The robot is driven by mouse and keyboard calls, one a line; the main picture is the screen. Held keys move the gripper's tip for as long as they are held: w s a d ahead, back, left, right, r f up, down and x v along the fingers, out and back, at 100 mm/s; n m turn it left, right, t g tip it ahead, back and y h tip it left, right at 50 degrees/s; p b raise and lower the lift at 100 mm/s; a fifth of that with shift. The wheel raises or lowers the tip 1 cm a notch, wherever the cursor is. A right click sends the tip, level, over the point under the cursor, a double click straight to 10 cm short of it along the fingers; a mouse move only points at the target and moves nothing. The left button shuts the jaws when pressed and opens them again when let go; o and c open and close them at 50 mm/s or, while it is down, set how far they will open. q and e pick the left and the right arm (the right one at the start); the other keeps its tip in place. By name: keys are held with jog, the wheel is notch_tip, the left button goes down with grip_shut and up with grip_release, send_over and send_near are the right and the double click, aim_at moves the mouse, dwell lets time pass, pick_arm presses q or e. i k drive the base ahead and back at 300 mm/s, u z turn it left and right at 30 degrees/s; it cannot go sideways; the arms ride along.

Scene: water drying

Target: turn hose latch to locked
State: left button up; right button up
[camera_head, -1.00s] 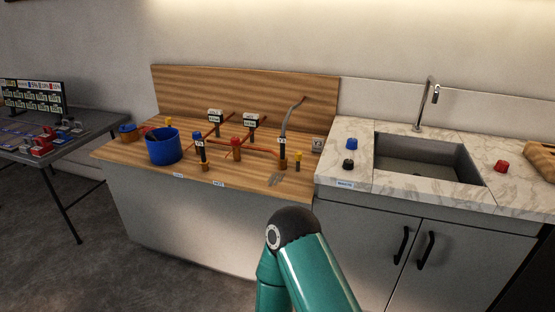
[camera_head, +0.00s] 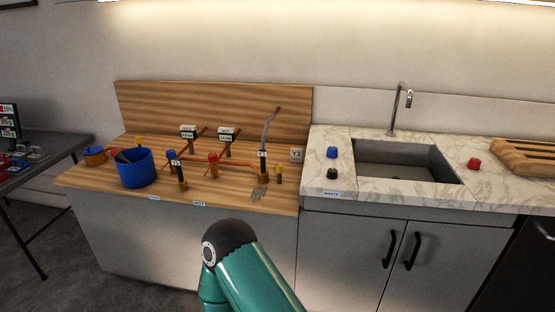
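A grey hose (camera_head: 268,130) rises from the pipework on the wooden bench and leans right at its top. At its foot is a black fitting with a small white tag (camera_head: 263,154). A yellow-topped piece (camera_head: 279,172) stands just right of it. I cannot tell which small part is the hose latch or how it is set. One teal arm of mine is at the bottom centre, in front of the bench. Neither gripper is in view.
A blue bucket (camera_head: 135,168) stands at the bench's left. Orange pipes with two gauges (camera_head: 227,134) cross the bench (camera_head: 100,176). A sink counter (camera_head: 315,151) with a blue knob (camera_head: 332,152) and a red knob (camera_head: 474,163) is to the right.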

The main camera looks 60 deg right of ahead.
aim_at(279, 169)
jog(key=z, duration=0.7)
jog(key=i, duration=1.3)
jog(key=z, duration=0.9)
jog(key=i, duration=0.4)
jog(key=z, duration=0.05)
jog(key=k, duration=0.9)
jog(key=z, duration=0.15)
jog(key=i, duration=0.9)
jog(key=u, duration=0.05)
